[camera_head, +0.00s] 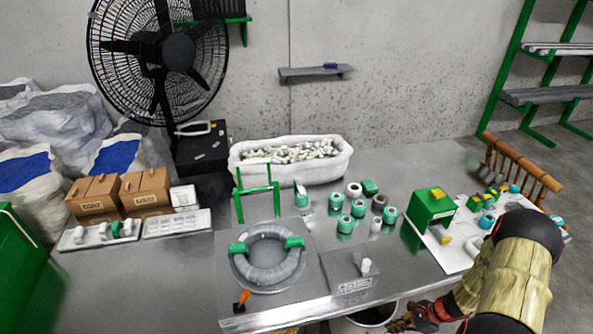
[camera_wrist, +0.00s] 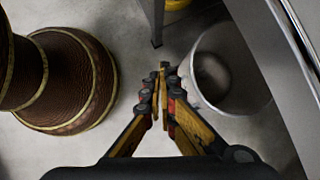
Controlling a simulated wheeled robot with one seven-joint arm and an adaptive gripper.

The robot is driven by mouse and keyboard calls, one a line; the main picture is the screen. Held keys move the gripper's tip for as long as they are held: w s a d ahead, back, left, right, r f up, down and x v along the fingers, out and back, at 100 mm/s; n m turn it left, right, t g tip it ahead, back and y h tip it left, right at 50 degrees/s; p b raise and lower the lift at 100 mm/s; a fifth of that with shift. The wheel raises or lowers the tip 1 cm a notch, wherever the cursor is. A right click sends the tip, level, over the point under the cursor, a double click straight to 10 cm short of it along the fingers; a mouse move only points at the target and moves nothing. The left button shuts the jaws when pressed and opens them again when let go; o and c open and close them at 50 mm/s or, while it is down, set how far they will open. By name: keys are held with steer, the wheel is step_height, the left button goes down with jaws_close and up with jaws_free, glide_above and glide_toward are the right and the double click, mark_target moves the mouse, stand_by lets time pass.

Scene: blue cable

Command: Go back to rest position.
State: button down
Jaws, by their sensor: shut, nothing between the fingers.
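My gripper (camera_wrist: 164,72) is shut and empty in the wrist view, its fingertips together above the grey floor. In the head view my gripper (camera_head: 398,322) is partly cut off at the bottom edge, below and in front of the table's front edge. My arm comes in from the lower right. A grey coiled cable (camera_head: 268,275) with green clips lies on a round plate on the table, well to the left of my gripper.
The metal table (camera_head: 400,262) holds several green and white parts, a white board (camera_head: 452,258) and a white bin (camera_head: 243,165). A pale bucket (camera_wrist: 207,97) stands on the floor beside my gripper, under the table edge. A black fan (camera_head: 120,85) stands behind.

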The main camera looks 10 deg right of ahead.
steer(key=s+a+r+n+t+h, duration=0.1)
steer(key=a+r+n, duration=0.6)
steer(key=r, duration=1)
steer(key=s+a+r+n+t+h, duration=0.1)
steer(key=s+a+r+n, duration=0.5)
steer(key=r, duration=1.1)
steer(key=s+a+r+n+t+h, duration=0.1)
steer(key=s+a+r+n+h, duration=0.2)
steer(key=a+r+n, duration=0.5)
step_height(320, 180, up, 10)
steer(key=shift+s+a+r+n+h, duration=0.1)
steer(key=shift+s+a+n+h, duration=0.25)
steer(key=shift+s+a, duration=0.5)
steer(key=shift+w+a, duration=0.1)
